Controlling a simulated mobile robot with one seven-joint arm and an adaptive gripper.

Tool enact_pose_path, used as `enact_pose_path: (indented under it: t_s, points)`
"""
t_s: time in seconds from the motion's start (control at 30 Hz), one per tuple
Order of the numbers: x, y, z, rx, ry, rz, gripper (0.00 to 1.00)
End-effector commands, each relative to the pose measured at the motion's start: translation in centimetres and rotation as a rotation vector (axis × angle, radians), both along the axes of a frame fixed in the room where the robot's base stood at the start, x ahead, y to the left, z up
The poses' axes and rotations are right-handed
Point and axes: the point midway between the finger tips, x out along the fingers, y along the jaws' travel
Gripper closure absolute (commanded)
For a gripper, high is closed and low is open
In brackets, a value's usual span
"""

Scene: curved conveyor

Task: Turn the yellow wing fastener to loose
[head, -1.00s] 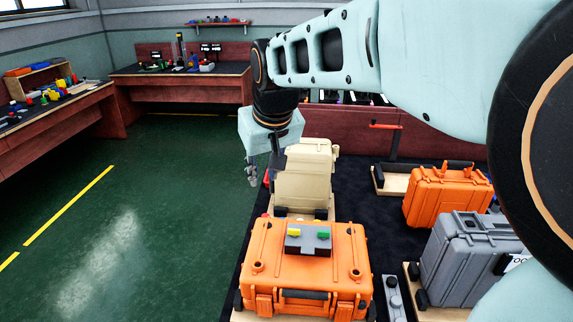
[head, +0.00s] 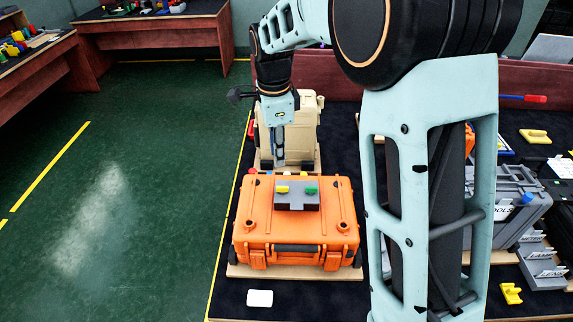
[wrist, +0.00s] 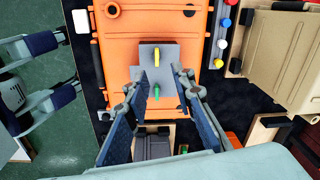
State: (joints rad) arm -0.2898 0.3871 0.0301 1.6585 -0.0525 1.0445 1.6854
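The yellow wing fastener (head: 282,189) sits on a grey block (head: 297,204) on the lid of the orange case (head: 248,222). A green wing fastener (head: 311,190) is to its right on the same block. In the wrist view the yellow fastener (wrist: 157,57) and the green one (wrist: 155,91) lie in line, both long up and down the picture. My gripper (head: 279,164) points down behind the block, apart from it, in front of the tan case. In the wrist view my gripper (wrist: 160,74) is open and empty, its fingers on either side of the line of fasteners.
The tan case (head: 308,112) stands just behind the orange case. A grey case (head: 508,190) is at the right. A white card (head: 259,298) lies in front. My arm hides part of the table's right half.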

Motion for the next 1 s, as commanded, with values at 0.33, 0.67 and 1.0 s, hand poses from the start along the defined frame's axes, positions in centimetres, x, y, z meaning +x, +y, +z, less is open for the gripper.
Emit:
enact_pose_path:
  t_s: [0.33,0.67,1.0]
  points:
    - [-0.3,-0.5,-1.5,0.023,0.060,-0.264,0.77]
    - [-0.4,-0.6,-6.9,0.023,0.063,-0.263,0.77]
    - [-0.3,-0.6,-11.4,0.023,0.059,-0.263,0.77]
